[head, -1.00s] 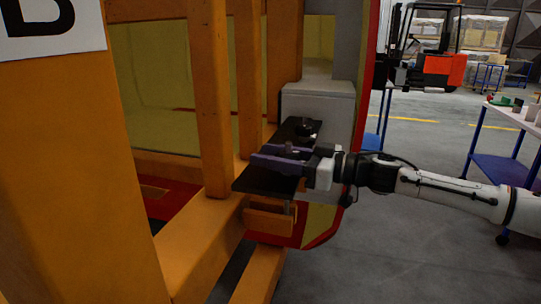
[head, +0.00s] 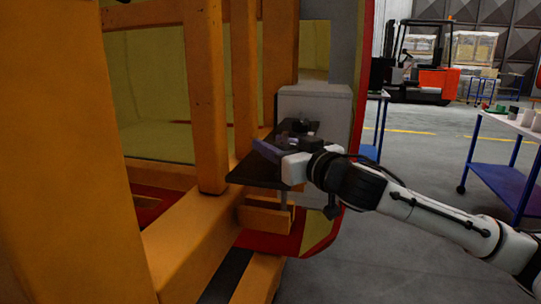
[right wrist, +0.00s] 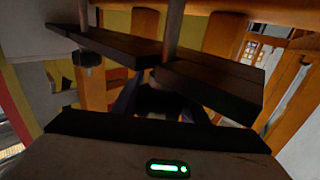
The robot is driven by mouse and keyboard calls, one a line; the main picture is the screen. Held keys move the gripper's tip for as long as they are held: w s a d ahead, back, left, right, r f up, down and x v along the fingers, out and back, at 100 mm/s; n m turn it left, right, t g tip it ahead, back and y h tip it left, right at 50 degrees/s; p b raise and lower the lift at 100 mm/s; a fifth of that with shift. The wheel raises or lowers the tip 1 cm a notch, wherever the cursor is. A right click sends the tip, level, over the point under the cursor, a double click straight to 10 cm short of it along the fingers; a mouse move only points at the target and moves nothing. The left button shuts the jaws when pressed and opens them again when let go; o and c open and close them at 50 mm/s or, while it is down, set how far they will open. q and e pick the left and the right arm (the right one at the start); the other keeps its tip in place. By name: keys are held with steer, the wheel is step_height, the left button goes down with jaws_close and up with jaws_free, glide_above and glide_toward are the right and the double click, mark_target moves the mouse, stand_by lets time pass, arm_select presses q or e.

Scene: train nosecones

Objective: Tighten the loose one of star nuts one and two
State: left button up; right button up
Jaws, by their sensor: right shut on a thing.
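A black plate (head: 258,174) sits on the orange frame beside a grey block. A dark star nut (head: 301,126) stands near its far end. My right gripper (head: 272,146) reaches over the plate from the right, its purple finger pointing left. In the right wrist view its fingers (right wrist: 155,103) are closed around a dark star nut mostly hidden between them, below a rod (right wrist: 173,30). Another star nut (right wrist: 88,62) shows apart from the fingers at left, by a second rod. I cannot tell which nut is one or two. My left gripper is not in view.
Orange posts (head: 204,95) stand close left of the plate, and the grey block (head: 318,104) is just behind it. A blue table (head: 500,183) with small items stands at right. Open floor (head: 400,165) lies between. A forklift (head: 432,80) is far back.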

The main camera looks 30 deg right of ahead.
mark_target(294, 144)
steer(key=m+h, duration=0.1)
steer(key=h, duration=0.1)
steer(key=m+h, duration=0.1)
steer(key=h, duration=0.1)
steer(key=d+m+g+h, duration=0.1)
steer(key=shift+m+h, duration=0.4)
steer(key=m+h, duration=0.1)
steer(key=g+h, duration=0.1)
steer(key=d+m+g+h+p, duration=0.1)
steer(key=h, duration=0.1)
steer(key=shift+s+m, duration=0.25)
steer(key=shift+m, duration=0.05)
steer(key=m+g+h, duration=0.2)
steer(key=h, duration=0.1)
steer(key=s+d+m+g+h, duration=0.1)
steer(key=m+g, duration=0.1)
steer(key=shift+h, duration=0.3)
steer(key=shift+s+d+m+g+h+b, duration=0.15)
steer(key=shift+s+m+g+h+b, duration=0.1)
steer(key=shift+m+g+h, duration=0.4)
steer(key=shift+s+d+m+g+h+b, duration=0.1)
steer(key=shift+m+g+h+b, duration=0.25)
steer(key=shift+g, duration=0.6)
steer(key=shift+d+r, duration=0.1)
steer(key=shift+r, duration=0.05)
steer(key=o, duration=1)
steer(key=shift+o, duration=0.2)
steer(key=shift+v, duration=3.75)
